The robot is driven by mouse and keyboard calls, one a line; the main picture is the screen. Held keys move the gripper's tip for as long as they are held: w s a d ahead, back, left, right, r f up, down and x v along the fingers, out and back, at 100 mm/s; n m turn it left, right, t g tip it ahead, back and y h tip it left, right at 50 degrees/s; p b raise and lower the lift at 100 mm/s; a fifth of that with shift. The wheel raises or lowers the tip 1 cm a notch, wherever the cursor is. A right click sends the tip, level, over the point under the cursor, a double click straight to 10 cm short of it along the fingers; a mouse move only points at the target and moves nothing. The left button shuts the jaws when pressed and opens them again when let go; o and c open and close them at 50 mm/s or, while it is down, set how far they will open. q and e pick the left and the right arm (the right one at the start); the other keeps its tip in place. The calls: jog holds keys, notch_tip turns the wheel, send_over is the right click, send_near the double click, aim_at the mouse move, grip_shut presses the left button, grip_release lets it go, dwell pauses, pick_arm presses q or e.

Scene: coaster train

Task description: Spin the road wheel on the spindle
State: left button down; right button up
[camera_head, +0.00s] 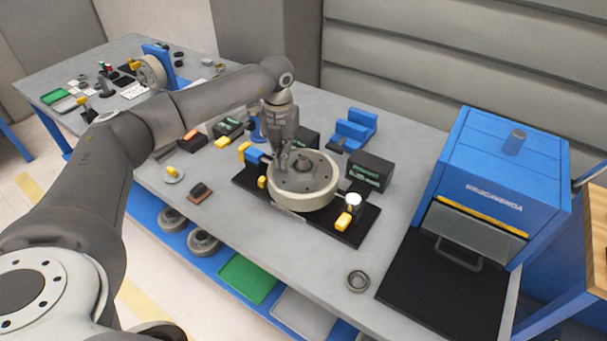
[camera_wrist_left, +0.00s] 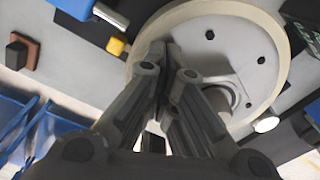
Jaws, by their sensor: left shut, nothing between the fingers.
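The road wheel (camera_head: 318,184) is a round disc with a cream rim and a grey face with dark bolt holes. It lies flat on a black fixture plate (camera_head: 352,232) on the bench. The spindle (camera_head: 303,163) shows as a hub at its centre. My left gripper (camera_head: 283,168) is shut and empty, pointing down at the wheel's face, left of the hub. In the left wrist view the fingertips (camera_wrist_left: 167,50) are together over the wheel (camera_wrist_left: 262,28) near its rim; I cannot tell whether they touch it. My right gripper is not in view.
A blue machine (camera_head: 500,165) with a black plate (camera_head: 440,290) stands at the right. Black boxes (camera_head: 369,171) and a blue block (camera_head: 352,128) sit behind the wheel. A bearing ring (camera_head: 358,282) lies near the front edge. A white-topped knob (camera_head: 353,201) stands beside the wheel.

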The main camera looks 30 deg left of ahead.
aim_at(321, 184)
pick_arm(q)
jog(key=shift+s+d+p, duration=0.1)
jog(key=shift+s+p, duration=0.2)
jog(key=shift+s, duration=1)
jog(key=shift+s+d+p, duration=0.3)
jog(key=shift+s+d, duration=0.45)
jog(key=shift+s, duration=0.15)
jog(key=shift+s+d+f, duration=0.1)
jog(key=shift+s+d, duration=0.3)
jog(key=shift+d, duration=0.35)
jog(key=shift+s+d+f, duration=0.1)
jog(key=shift+s+d, duration=0.3)
jog(key=shift+d, duration=1.7)
jog(key=shift+w+d+r, duration=0.15)
jog(key=shift+w+d, duration=0.2)
jog(key=shift+d, duration=0.35)
jog(key=shift+w+d, duration=0.4)
jog(key=shift+d, duration=0.2)
jog(key=shift+w+d+b, duration=0.6)
jog(key=shift+w+b, duration=0.05)
jog(key=shift+w, duration=0.25)
jog(key=shift+w+d, duration=0.3)
jog(key=shift+w, duration=0.2)
